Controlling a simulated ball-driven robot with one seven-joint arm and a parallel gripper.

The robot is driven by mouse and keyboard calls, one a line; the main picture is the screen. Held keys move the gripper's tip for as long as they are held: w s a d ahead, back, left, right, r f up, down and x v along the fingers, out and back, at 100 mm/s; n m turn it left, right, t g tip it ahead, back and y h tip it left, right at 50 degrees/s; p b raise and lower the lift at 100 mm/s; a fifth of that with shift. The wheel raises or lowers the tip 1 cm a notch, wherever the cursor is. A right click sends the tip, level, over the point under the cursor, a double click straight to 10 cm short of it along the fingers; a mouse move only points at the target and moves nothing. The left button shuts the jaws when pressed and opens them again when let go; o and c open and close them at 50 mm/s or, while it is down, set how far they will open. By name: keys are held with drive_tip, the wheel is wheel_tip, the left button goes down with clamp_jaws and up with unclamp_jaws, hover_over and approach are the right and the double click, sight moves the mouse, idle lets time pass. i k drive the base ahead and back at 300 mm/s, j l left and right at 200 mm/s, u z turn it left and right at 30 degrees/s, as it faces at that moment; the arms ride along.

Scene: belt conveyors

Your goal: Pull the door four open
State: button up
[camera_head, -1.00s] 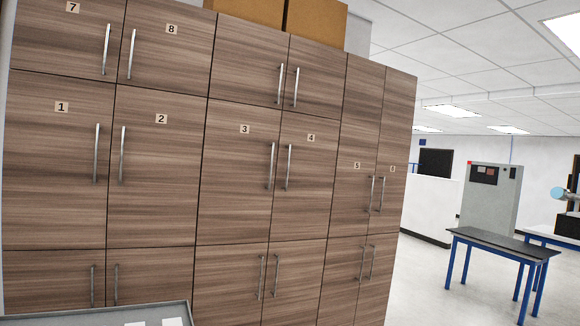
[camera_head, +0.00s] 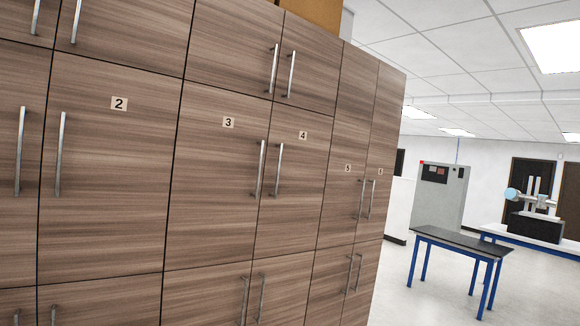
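Door four (camera_head: 304,175) is a brown wood-grain cabinet door marked with a small "4" label (camera_head: 302,134). It is shut, flush with the doors around it, right of the picture's middle. Its upright metal bar handle (camera_head: 279,168) is on its left edge, close beside the handle of door three (camera_head: 260,168). My gripper is not visible in this view, so its state does not show.
Door two (camera_head: 110,170) is to the left, and narrow door five (camera_head: 345,190) is to the right. All visible doors are shut. A black-topped table with blue legs (camera_head: 460,243) and a grey machine cabinet (camera_head: 440,195) stand beyond on open floor.

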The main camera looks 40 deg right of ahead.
sight(296, 162)
drive_tip(key=i+l+z, duration=0.1)
drive_tip(key=i+z, duration=0.8)
drive_tip(key=z, duration=0.15)
drive_tip(key=i+l+z, duration=0.1)
drive_tip(key=i+z, duration=0.2)
drive_tip(key=i, duration=0.9)
drive_tip(key=i+u, duration=0.45)
drive_tip(key=i+l+u, duration=0.1)
drive_tip(key=i+u, duration=0.15)
drive_tip(key=u, duration=0.2)
drive_tip(key=i+l+u, duration=0.25)
drive_tip(key=u, duration=0.2)
drive_tip(key=i+l, duration=0.05)
drive_tip(key=i, duration=0.05)
